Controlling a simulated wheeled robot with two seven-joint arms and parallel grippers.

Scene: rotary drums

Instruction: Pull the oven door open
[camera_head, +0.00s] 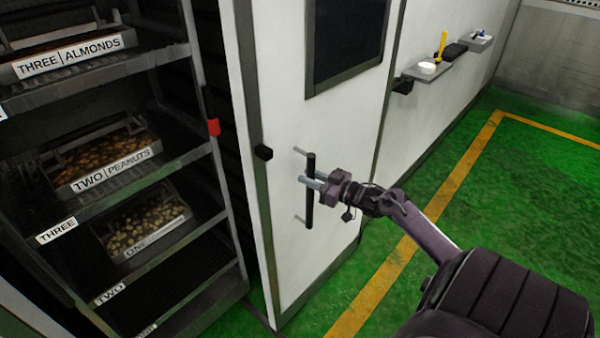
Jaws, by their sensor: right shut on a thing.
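The oven door (290,110) is a white panel with a dark window, standing at the middle of the head view. A black vertical bar handle (310,212) is on its face, held off the panel by short mounts. My right gripper (312,181) reaches in from the right and is shut on the handle, around its middle part. The door's left edge stands apart from the rack, and a dark gap shows between them. My left gripper is not in view.
A rack (70,95) with labelled trays of nuts stands at the left. A red block (213,127) and a black block (263,153) are near the gap. A wall shelf (428,70) holds small items. Green floor with yellow lines is clear at the right.

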